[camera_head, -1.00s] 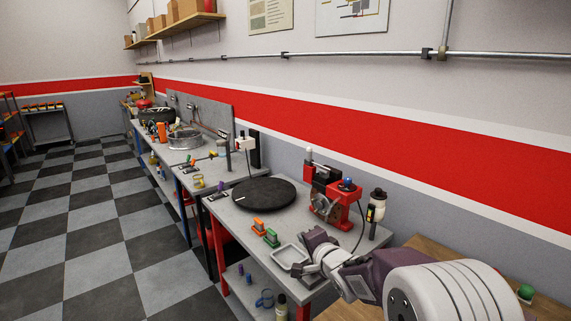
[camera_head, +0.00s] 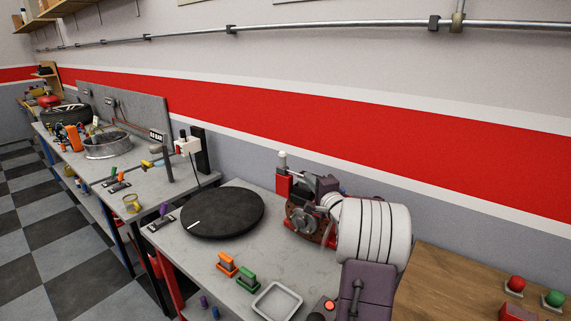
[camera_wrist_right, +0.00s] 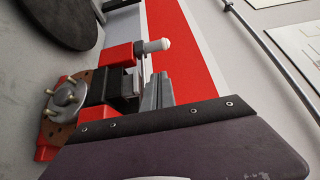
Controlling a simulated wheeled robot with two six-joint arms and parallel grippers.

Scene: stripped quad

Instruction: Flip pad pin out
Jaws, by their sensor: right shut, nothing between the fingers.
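The red fixture (camera_head: 284,186) stands on the grey bench near the wall, with a round hub disc and a black-and-metal block. In the head view my right wrist hides part of the fixture. My left gripper is out of view.
A black turntable (camera_head: 223,212) lies left of the fixture. Orange (camera_head: 227,264) and green (camera_head: 247,277) clips and a grey tray (camera_head: 277,302) sit at the bench's front. A wooden bench (camera_head: 450,290) with red and green buttons is at the right.

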